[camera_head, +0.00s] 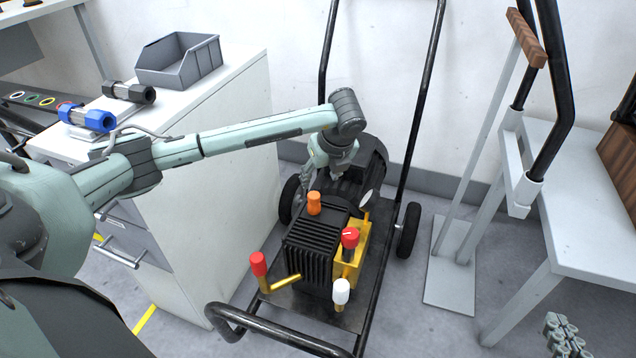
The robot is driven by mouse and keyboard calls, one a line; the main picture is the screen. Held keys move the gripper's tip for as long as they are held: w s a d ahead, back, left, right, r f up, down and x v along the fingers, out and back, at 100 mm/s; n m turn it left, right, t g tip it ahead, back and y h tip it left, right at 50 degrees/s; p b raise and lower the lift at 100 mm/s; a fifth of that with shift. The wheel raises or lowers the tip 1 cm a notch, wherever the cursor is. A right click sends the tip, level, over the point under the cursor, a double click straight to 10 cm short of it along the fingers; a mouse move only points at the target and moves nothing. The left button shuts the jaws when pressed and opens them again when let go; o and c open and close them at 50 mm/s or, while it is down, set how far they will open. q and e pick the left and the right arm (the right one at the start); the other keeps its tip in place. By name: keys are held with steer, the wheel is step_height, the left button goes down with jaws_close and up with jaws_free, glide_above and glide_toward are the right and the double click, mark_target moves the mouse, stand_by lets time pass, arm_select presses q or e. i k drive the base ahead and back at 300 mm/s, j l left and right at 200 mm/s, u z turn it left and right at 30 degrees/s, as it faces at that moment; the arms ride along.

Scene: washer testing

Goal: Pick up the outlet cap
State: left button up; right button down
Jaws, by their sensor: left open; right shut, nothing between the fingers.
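A black finned pump (318,240) sits on a dark wheeled cart. It carries an orange cap (314,203) on top, a red cap (350,237) on its yellow block, a red cap (258,263) on the left yellow pipe and a white cap (341,291) in front. I cannot tell which one is the outlet cap. My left gripper (318,178) reaches over from the left and points down, just behind the orange cap. It is open, with its fingertips partly hard to see against the dark pump. My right gripper (565,335) is at the bottom right, shut and empty, away from the pump.
The cart's frame (250,323) has tall black handle bars behind and a curved bar in front. A white cabinet (215,130) with a grey bin (178,62) and blue and black fittings stands left. A white table (580,200) stands right.

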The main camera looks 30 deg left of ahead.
mark_target(341, 288)
steer(key=k+l, duration=0.15)
steer(key=l, duration=0.15)
steer(key=k+l, duration=0.1)
steer(key=l, duration=0.25)
steer(key=k+l, duration=0.15)
steer(key=l, duration=0.15)
steer(key=k+l, duration=0.15)
steer(key=l, duration=0.15)
